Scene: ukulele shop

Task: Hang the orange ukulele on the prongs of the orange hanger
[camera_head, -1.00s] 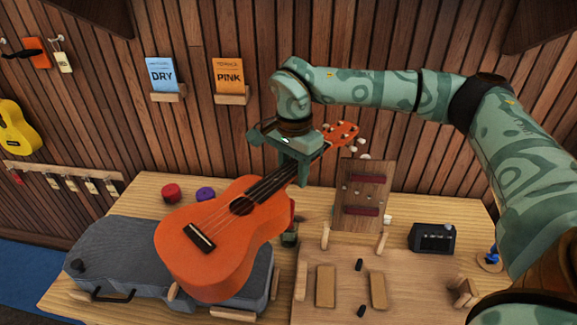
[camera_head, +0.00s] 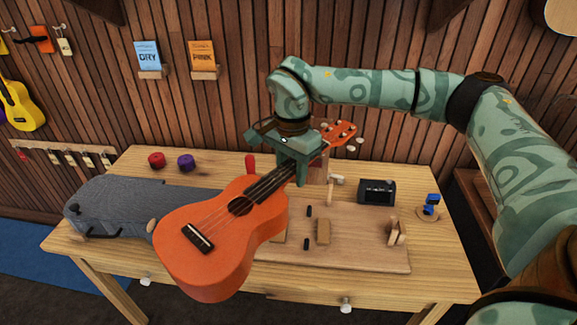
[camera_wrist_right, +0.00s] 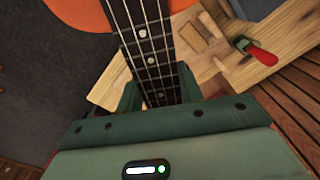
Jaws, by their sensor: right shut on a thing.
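The orange ukulele (camera_head: 235,250) hangs in my right gripper (camera_head: 299,165), body low towards the front and headstock up to the right. The gripper is shut on its neck. In the right wrist view the fingers (camera_wrist_right: 160,88) lie on both sides of the dark fretboard (camera_wrist_right: 150,50). An orange wall fitting, seemingly the orange hanger (camera_head: 42,40), is at the far upper left with a dark part across it; its prongs are too small to make out. The gripper and ukulele are well to its right, apart from it. My left gripper is not in view.
The wooden table (camera_head: 420,275) is below, with a grey case (camera_head: 115,205), a wooden work board (camera_head: 360,245), a black box (camera_head: 377,191) and red and purple round pieces. A yellow ukulele (camera_head: 20,108) hangs at the left wall. Blue floor (camera_head: 75,235) is clear at lower left.

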